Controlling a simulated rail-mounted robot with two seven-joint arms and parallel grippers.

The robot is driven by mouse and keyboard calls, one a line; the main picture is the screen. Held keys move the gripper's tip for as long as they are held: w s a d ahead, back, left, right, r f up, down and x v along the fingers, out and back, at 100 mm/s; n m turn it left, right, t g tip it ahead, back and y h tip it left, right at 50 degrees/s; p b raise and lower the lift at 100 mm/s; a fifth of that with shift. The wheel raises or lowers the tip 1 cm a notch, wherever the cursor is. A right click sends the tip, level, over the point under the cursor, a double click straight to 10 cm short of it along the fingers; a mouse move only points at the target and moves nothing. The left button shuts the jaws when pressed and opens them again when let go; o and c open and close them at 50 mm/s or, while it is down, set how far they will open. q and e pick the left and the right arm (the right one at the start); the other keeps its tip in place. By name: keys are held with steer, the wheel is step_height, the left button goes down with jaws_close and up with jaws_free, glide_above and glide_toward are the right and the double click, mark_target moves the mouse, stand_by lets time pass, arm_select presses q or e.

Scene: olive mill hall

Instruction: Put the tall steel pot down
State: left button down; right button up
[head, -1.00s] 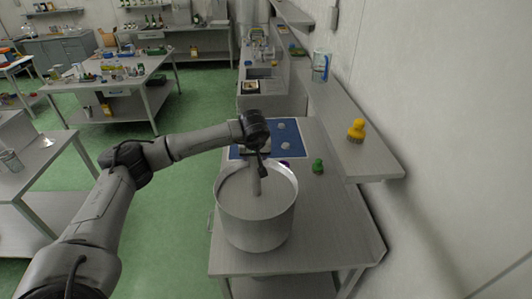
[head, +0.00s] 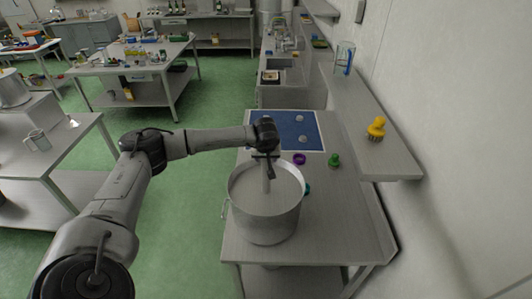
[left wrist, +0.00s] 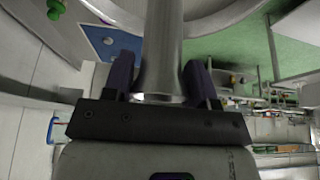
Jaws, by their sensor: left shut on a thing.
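The tall steel pot (head: 265,218) is upright over the near part of the right-hand steel table (head: 340,225). A loop handle shows on its left side. My left gripper (head: 266,158) is above the pot's opening, shut on a steel stem that rises from inside the pot. In the left wrist view the stem (left wrist: 163,40) runs between the dark fingers of the gripper (left wrist: 158,65), with the pot's curved rim (left wrist: 225,18) beyond. How the stem joins the pot is hidden. I cannot tell whether the pot's base touches the table. My right gripper is not in view.
A blue mat (head: 285,124) with pale pieces lies behind the pot. A purple ring (head: 299,158), a green object (head: 334,160) and a teal object (head: 307,188) are close by. A wall shelf (head: 365,150) holds a yellow object (head: 376,127). The table's near right is clear.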

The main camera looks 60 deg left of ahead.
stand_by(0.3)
arm_select(q)
steer(key=shift+c, duration=2.1)
jaws_free()
